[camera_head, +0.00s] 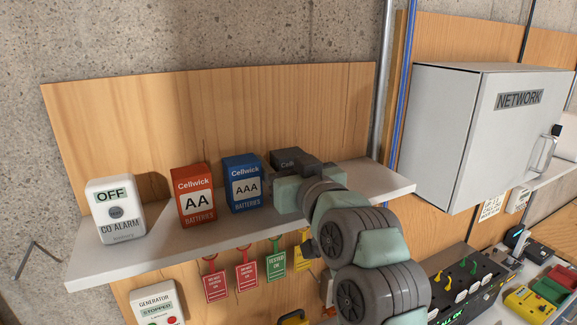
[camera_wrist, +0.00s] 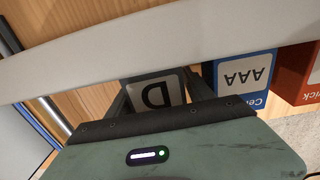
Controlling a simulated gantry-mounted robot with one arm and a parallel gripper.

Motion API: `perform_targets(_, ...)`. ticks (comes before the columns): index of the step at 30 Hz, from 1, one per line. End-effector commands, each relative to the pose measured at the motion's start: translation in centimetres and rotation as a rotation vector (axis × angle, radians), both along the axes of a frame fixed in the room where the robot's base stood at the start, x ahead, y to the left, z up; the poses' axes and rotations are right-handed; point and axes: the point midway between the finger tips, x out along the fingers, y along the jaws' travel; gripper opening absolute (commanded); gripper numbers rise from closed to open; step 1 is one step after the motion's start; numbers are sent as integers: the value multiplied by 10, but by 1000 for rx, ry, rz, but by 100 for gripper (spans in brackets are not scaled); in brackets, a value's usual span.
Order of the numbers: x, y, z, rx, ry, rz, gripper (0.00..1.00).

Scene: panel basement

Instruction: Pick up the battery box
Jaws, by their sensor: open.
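Three battery boxes stand in a row on the pale shelf (camera_head: 160,242): a red AA box (camera_head: 194,195), a blue AAA box (camera_head: 243,184) and a dark grey box (camera_head: 284,156) partly hidden behind my gripper (camera_head: 306,171). In the wrist view, which is upside down, the dark box's label shows a large D (camera_wrist: 157,93). My gripper is open, with one dark finger on each side of that label; whether they touch the box I cannot tell. The blue box (camera_wrist: 243,76) and red box (camera_wrist: 303,75) stand beside it in that view.
A white CO alarm (camera_head: 115,210) stands at the shelf's left end. Several coloured tags (camera_head: 246,268) hang below the shelf. A wooden board (camera_head: 210,120) is behind the boxes, and a grey NETWORK cabinet (camera_head: 470,135) is at right, past a vertical pipe (camera_head: 386,85).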

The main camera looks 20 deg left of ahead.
Motion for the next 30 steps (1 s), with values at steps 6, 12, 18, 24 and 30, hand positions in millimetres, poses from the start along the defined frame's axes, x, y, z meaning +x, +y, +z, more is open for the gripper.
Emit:
perform_targets(6, 2, 1, -1, -1, -1, -2, 61)
perform_targets(12, 2, 1, -1, -1, -1, -1, 45)
perform_targets(18, 2, 1, -1, -1, -1, -1, 29)
perform_targets(24, 2, 1, -1, -1, -1, -1, 13)
perform_targets(30, 1, 1, 0, -1, -1, -1, 0)
